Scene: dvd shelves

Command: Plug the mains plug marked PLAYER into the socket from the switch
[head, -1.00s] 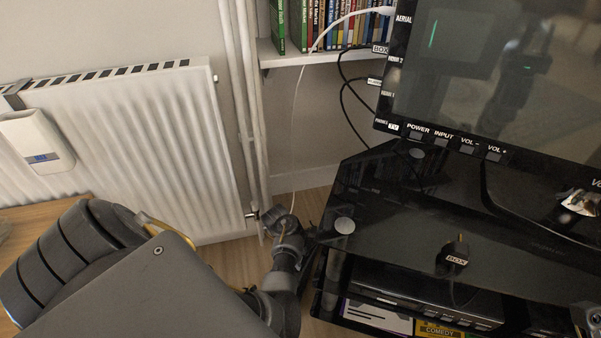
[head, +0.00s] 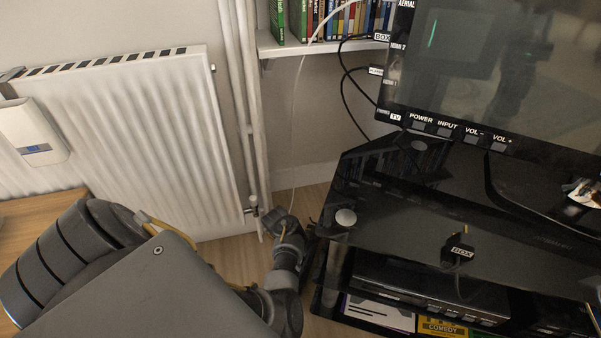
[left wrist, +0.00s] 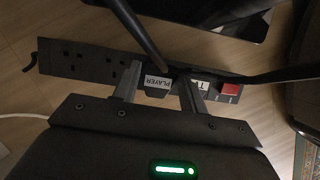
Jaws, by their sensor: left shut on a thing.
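The mains plug marked PLAYER (left wrist: 158,84) is between the fingers of my left gripper (left wrist: 158,76), which is shut on it. The plug is over the dark socket strip (left wrist: 92,68) on the wooden floor, in line with its row of sockets. I cannot tell whether its pins are in a socket. Empty sockets show at the left of the strip. The strip's red switch (left wrist: 229,89) is at the right end, with another labelled plug (left wrist: 201,83) beside it. In the head view, my left arm reaches down beside the TV stand; the strip is hidden there. My right gripper is out of view.
The black glass TV stand (head: 390,225) is close to the right of my left wrist. A plug marked BOX (head: 460,250) is on it. A radiator (head: 130,140) and pipes stand behind. Dark cables cross above the strip in the wrist view.

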